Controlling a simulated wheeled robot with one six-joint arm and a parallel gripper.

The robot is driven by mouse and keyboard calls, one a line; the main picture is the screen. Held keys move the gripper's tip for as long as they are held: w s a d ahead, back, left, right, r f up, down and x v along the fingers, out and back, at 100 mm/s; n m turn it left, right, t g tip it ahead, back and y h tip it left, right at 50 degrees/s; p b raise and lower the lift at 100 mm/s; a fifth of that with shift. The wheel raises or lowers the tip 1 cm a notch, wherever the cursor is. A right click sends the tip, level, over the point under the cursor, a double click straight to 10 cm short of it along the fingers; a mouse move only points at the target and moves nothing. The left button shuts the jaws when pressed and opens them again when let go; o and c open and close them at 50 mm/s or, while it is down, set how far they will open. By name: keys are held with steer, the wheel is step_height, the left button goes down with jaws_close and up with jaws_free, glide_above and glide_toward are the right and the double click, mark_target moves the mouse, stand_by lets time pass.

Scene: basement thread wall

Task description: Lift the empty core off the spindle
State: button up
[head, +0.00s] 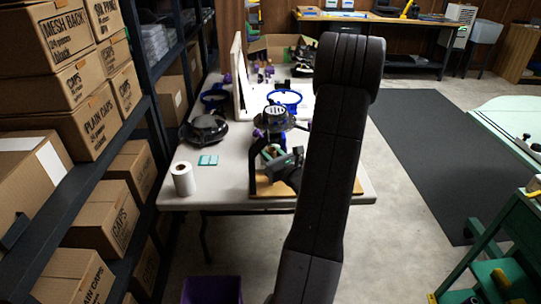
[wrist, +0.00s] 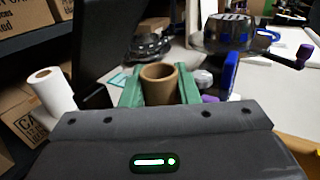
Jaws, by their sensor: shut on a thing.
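The empty core (wrist: 159,91) is a brown cardboard tube with an open, hollow top, in the middle of the wrist view. My gripper (wrist: 160,84) is shut on it, with one green finger against each side. In the head view my gripper (head: 269,152) is over the front part of the white table, beside a dark machine on a wooden board; the core cannot be made out there. The spindle is not visible in either view, so I cannot tell whether the core is still around it.
A white roll (head: 183,179) stands on the table's (head: 225,192) front left, near a teal card (head: 208,160) and a black cap (head: 205,129). A black machine head (wrist: 228,33) stands close on the right. Shelves of boxes (head: 108,220) line the left.

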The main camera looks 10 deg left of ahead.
steer(key=shift+r+p, duration=2.9)
steer(key=shift+r, duration=1.8)
steer(key=shift+r, duration=0.1)
steer(key=shift+r+p, duration=1.2)
steer(key=shift+r, duration=0.75)
